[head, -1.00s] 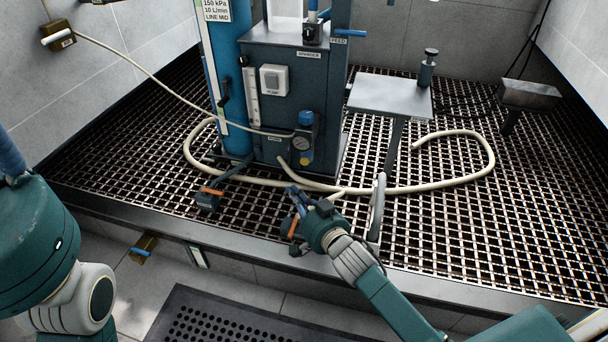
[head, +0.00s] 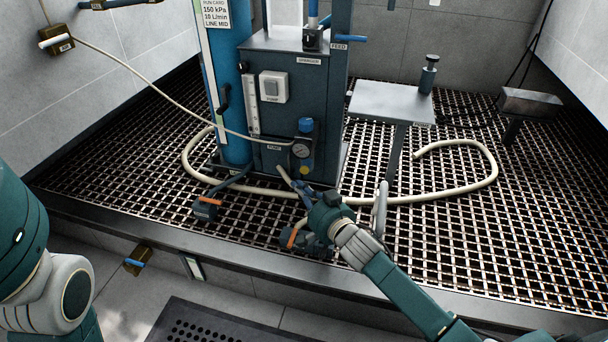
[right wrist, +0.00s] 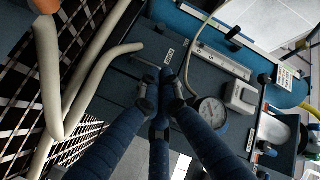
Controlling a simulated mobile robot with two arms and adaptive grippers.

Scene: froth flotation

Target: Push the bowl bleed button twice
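The filter regulator with its blue knob (head: 306,125) and round gauge (head: 299,150) sits low on the blue cabinet's front. A small yellow part (head: 305,169) shows under the gauge; the bleed button itself is too small to make out. My right gripper (head: 290,179) points at the cabinet just below and left of the yellow part; contact cannot be told. In the right wrist view, the dark blue fingers (right wrist: 160,88) are drawn together with nothing held, beside the gauge (right wrist: 210,111). The fingers hide the area below it. My left gripper is out of view.
A cream hose (head: 460,190) curls over the grating (head: 480,245). A dark pedal-like block with an orange band (head: 207,207) lies left of my right gripper. A grey side table (head: 390,102) stands right of the cabinet. The pump switch box (head: 273,87) is above the regulator.

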